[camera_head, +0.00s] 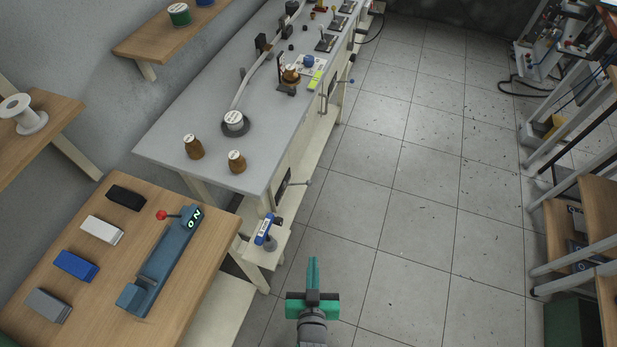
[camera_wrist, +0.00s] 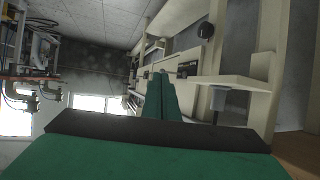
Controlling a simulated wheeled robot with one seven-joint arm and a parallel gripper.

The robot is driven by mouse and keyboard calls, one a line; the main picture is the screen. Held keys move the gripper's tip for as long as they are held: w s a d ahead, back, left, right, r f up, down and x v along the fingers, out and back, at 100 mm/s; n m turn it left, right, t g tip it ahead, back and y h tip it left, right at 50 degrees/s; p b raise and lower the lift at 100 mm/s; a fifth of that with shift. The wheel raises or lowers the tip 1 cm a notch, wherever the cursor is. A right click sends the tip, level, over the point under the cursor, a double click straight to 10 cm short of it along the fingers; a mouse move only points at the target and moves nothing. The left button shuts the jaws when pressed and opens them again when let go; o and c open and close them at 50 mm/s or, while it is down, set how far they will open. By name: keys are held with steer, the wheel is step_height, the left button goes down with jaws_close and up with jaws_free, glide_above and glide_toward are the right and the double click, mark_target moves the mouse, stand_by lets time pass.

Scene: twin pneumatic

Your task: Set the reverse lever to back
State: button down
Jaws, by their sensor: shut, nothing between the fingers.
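I cannot tell for sure which part is the reverse lever. Several small upright levers on dark bases (camera_head: 326,42) stand along the far part of the grey bench. My green gripper (camera_head: 314,272) is shut and empty over the tiled floor, right of the table and apart from everything. In the wrist view its closed fingers (camera_wrist: 161,92) point along the bench front, where a dark fitting (camera_wrist: 188,69) shows.
The grey-topped bench (camera_head: 200,125) runs away along the left wall. A small shelf (camera_head: 268,249) with a blue and white item juts from its near end. Rods stick out from its front. Metal racks (camera_head: 575,130) stand at the right. The floor between (camera_head: 410,210) is clear.

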steer(key=w+f+n+g+y, duration=0.1)
steer(key=w+g, duration=0.1)
steer(key=w, duration=1.2)
step_height(320, 180, up, 7)
steer(key=n+g+y, duration=0.2)
steer(key=n, duration=0.1)
glide_above(309, 181)
steer(key=s+d, duration=0.1)
steer(key=s, duration=0.3)
steer(key=shift+w+d, duration=0.1)
steer(key=shift+w, duration=0.1)
steer(key=shift+f, duration=0.1)
steer(key=shift+w+a+f, duration=0.25)
steer(key=shift+w+f, duration=0.35)
steer(key=shift+f, duration=0.8)
steer(key=shift+w+a+f, duration=0.2)
steer(key=shift+w+f, duration=0.45)
steer(key=shift+f, duration=0.75)
steer(key=shift+w+a+f, duration=0.25)
steer(key=shift+w+f, duration=0.35)
steer(key=shift+f, duration=0.8)
steer(key=shift+d, duration=0.1)
